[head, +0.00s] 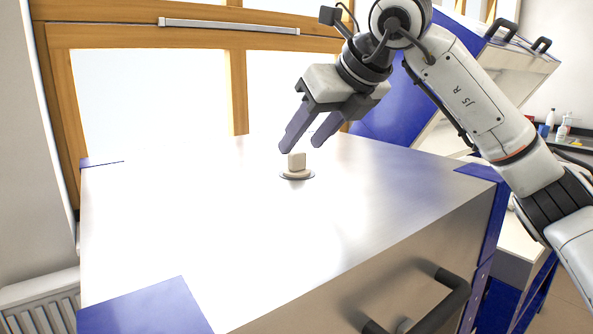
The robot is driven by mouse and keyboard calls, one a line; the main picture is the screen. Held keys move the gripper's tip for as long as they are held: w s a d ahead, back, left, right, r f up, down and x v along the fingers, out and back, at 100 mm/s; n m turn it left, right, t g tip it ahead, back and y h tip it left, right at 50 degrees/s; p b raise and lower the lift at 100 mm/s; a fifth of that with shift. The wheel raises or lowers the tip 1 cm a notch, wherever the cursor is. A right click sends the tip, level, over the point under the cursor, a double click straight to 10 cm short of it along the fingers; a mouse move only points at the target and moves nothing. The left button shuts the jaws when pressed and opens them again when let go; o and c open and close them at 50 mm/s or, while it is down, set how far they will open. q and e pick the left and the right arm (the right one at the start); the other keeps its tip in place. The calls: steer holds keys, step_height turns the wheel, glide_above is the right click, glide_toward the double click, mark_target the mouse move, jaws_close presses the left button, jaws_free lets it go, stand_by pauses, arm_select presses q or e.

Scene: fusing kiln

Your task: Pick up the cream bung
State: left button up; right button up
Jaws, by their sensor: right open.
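The cream bung (297,161) stands upright in a dark-rimmed round opening in the kiln's flat metal top (210,215). It has a small block-shaped grip above a wider round base. My right gripper (301,147) is open, with its two dark fingers pointing down and to the left. The fingertips are just above the bung's grip, and nothing is between them. Whether a finger touches the bung is not clear from this angle. My left gripper is not in view.
Blue corner plates (148,308) cover the kiln's corners. A dark bar handle (435,304) sticks out from the front face. A wooden-framed window (150,85) stands behind. A blue and metal unit (398,105) with black handles is at the back right. The top around the bung is clear.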

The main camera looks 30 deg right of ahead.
mark_target(297, 152)
steer(key=x, duration=0.4)
steer(key=shift+f, duration=0.35)
steer(key=c, duration=1.1)
steer(key=shift+c, duration=0.2)
steer(key=shift+r, duration=0.1)
step_height(297, 152, up, 10)
steer(key=shift+f+p, duration=0.1)
steer(key=shift+p, duration=0.65)
